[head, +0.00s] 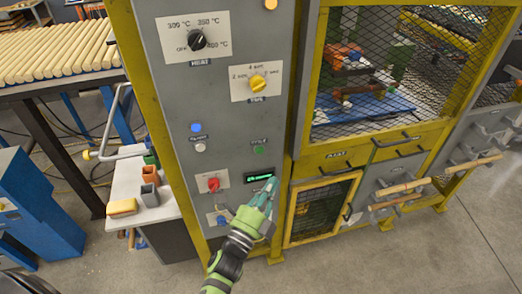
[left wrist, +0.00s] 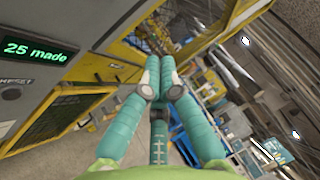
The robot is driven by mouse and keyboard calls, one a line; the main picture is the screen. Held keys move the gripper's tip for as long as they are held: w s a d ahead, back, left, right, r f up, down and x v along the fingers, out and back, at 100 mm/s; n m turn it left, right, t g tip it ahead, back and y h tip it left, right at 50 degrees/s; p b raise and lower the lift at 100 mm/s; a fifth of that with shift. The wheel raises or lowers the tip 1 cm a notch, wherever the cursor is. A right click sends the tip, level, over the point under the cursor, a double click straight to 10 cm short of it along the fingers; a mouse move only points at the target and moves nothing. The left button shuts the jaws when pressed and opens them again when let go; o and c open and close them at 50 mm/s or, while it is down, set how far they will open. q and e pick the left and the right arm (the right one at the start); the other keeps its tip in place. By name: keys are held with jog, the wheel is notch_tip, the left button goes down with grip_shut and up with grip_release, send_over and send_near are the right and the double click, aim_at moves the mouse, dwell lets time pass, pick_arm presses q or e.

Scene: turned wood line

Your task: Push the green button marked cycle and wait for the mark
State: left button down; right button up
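My left gripper (head: 271,183) is in front of the panel's lower right, just below the green button and overlapping the display's right end. Its teal fingers are together and empty in the left wrist view (left wrist: 160,62). The tips appear apart from the button. The button is not seen in the left wrist view. My right gripper is not in view.
The panel also has a black heat knob (head: 197,40), a yellow time knob (head: 258,83), a pale button (head: 200,147) and a red switch (head: 213,184). A yellow-framed mesh door (head: 320,208) is to the right. A side table (head: 165,208) stands left.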

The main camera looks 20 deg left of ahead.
aim_at(260, 150)
pick_arm(q)
jog(key=shift+w, duration=0.1)
jog(key=shift+w+a+b, duration=0.25)
jog(key=shift+w+a, duration=0.55)
jog(key=shift+w, duration=0.4)
jog(key=shift+w+a+b, duration=0.3)
jog(key=shift+w+a, duration=0.55)
jog(key=shift+w, duration=0.35)
jog(key=shift+w+a+b, duration=0.25)
jog(key=shift+w+a, duration=0.55)
jog(key=shift+w, duration=0.4)
jog(key=shift+w+a, duration=0.25)
jog(key=shift+w, duration=0.1)
jog(key=shift+w+a+b, duration=0.2)
jog(key=shift+w+b, duration=0.05)
jog(key=shift+b, duration=0.1)
jog(key=shift+s+d, duration=0.45)
jog(key=shift+s, duration=0.2)
